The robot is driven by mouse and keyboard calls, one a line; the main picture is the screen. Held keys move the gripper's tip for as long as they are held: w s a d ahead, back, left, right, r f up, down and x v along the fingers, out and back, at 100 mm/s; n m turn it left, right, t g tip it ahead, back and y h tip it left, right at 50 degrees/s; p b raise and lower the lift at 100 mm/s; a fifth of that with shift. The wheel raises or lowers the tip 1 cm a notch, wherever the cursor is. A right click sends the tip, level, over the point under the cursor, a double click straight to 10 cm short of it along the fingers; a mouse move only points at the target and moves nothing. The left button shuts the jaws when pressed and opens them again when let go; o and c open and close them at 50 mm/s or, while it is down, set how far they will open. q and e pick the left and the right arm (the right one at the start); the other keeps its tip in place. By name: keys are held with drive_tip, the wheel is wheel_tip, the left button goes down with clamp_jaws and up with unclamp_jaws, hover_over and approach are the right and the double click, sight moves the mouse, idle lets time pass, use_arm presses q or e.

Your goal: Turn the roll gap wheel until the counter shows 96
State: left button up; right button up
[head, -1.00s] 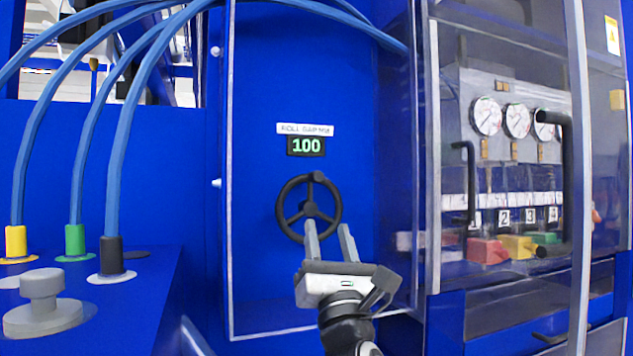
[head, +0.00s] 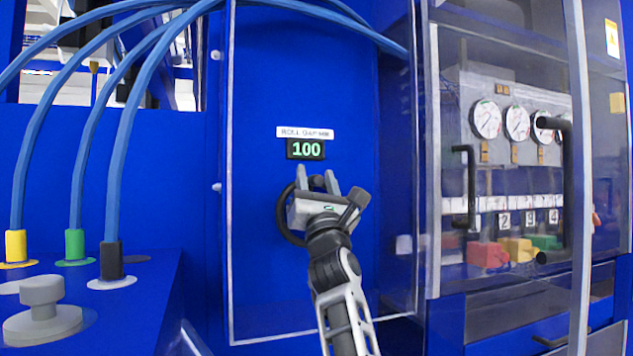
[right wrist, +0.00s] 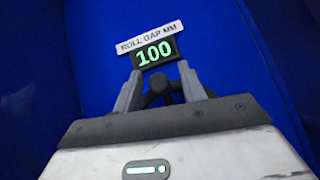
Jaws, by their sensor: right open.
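The black roll gap wheel (head: 283,222) is mounted on the blue panel, mostly hidden behind my right gripper (head: 316,176). The gripper is open, with its two fingers pointing up at the top of the wheel. In the right wrist view, the wheel's dark handle knob (right wrist: 158,86) shows between the open fingers (right wrist: 160,76); I cannot tell whether they touch it. The counter (head: 306,149) above the wheel reads 100 in green, and it also reads 100 in the right wrist view (right wrist: 154,53). My left gripper is not in view.
A clear-edged frame (head: 231,200) surrounds the wheel panel. To the right is a cabinet with gauges (head: 517,123), black handles (head: 468,187) and coloured blocks (head: 488,254). Blue hoses (head: 122,150) and a grey knob (head: 42,303) are at the left.

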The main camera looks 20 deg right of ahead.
clamp_jaws()
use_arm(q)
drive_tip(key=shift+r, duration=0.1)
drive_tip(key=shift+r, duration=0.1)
use_arm(e)
drive_tip(key=shift+a+r+n+y+p, duration=0.1)
drive_tip(key=shift+a+n+y+p, duration=0.1)
drive_tip(key=shift+n+y+p, duration=0.6)
drive_tip(key=shift+a+n+y+p, duration=0.15)
drive_tip(key=shift+n+y+p, duration=0.15)
drive_tip(key=shift+n+y, duration=0.4)
use_arm(q)
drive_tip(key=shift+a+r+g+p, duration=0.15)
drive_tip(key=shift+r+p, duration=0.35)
drive_tip(key=shift+p, duration=0.35)
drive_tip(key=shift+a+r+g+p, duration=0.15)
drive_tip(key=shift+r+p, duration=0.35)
drive_tip(key=shift+p, duration=0.3)
use_arm(e)
drive_tip(key=shift+a+f+n+g+y, duration=0.25)
drive_tip(key=shift+a+n+g+y, duration=0.3)
drive_tip(key=shift+n+y, duration=1.45)
drive_tip(key=shift+a+f+n+g+y, duration=0.25)
drive_tip(key=shift+a+n+g+y, duration=0.2)
drive_tip(key=shift+n+y, duration=1.6)
drive_tip(key=shift+a+f+n+g+y, duration=0.25)
drive_tip(key=shift+a+n+g+y, duration=0.3)
drive_tip(key=shift+n+y, duration=1.45)
